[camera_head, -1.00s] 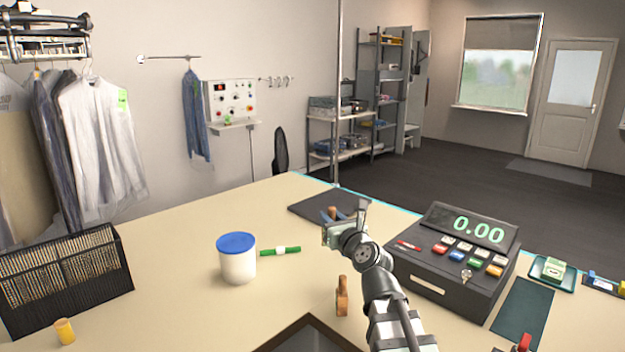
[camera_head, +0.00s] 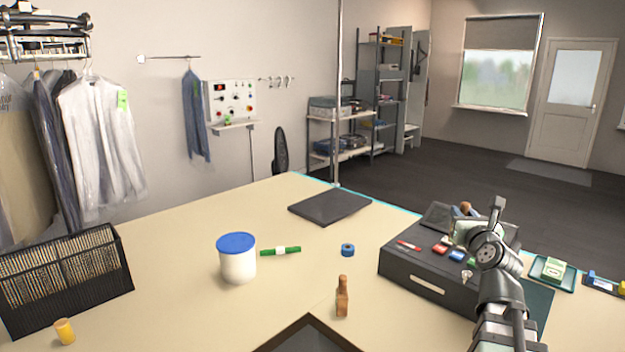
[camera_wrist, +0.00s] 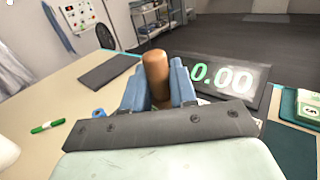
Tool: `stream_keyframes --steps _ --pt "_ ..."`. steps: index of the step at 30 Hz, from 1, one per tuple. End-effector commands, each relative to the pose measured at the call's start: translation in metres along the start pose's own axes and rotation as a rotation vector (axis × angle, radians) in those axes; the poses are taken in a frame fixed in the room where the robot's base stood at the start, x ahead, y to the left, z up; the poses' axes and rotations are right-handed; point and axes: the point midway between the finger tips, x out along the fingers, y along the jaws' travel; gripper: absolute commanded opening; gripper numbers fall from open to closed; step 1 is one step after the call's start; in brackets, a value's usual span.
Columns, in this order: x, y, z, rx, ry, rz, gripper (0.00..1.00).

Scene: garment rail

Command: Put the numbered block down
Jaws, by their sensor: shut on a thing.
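My gripper (camera_head: 464,211) is above the cash register at the right. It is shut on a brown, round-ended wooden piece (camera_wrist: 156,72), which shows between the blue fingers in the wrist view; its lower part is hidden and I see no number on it. A green-and-white block (camera_head: 554,268) with a dark mark like a digit lies in a teal tray (camera_head: 537,275) to the right of the register, apart from my gripper. The block also shows at the right of the wrist view (camera_wrist: 311,104).
The register (camera_head: 425,280) stands under my gripper. On the table are a blue tape roll (camera_head: 347,250), a wooden-handled tool (camera_head: 342,298), a blue-lidded tub (camera_head: 238,262), a green marker (camera_head: 281,251) and a dark mat (camera_head: 330,205). The middle of the table has free room.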

Motion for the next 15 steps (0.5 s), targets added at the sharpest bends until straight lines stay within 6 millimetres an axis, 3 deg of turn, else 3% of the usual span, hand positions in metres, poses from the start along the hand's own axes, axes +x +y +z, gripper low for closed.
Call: stream_keyframes --steps 3,15 --pt "-0.012 -0.039 0.004 -0.001 0.0 -0.06 0.0" --pt "-0.064 -0.154 0.017 -0.002 -0.001 -0.247 0.0"
